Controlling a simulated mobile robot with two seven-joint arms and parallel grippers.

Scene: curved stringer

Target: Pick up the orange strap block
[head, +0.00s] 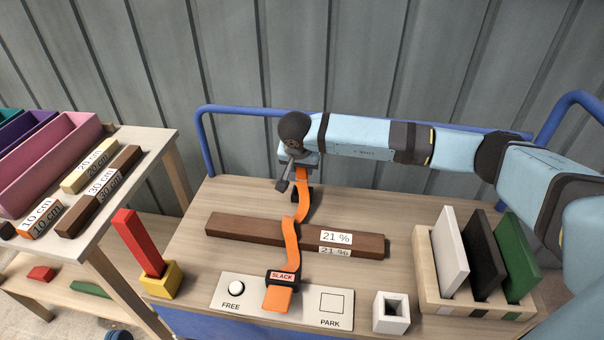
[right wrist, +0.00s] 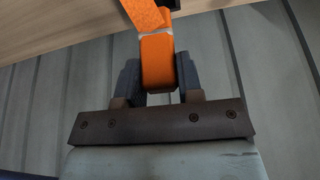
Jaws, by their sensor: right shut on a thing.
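The orange strap block (right wrist: 157,62) is between the two dark fingers of my right gripper (right wrist: 158,80) in the right wrist view. My right gripper (head: 299,184) is shut on it in the head view, at the far side of the cart top; fingers and wrist partly hide the block. An orange strap (head: 293,232) runs from there, bent, over a dark brown curved bar (head: 240,230) labelled 21 %. It leads to a dark buckle marked SLACK (head: 284,277), with an orange end (head: 278,298) at the front. My left gripper is not in view.
A panel (head: 245,303) has a white FREE button and a PARK square. Right of it stand a white square holder (head: 391,313) and a wooden rack (head: 427,270) with white, black and green plates. A red bar (head: 138,240) stands in a yellow base at left. A shelf with labelled blocks is further left.

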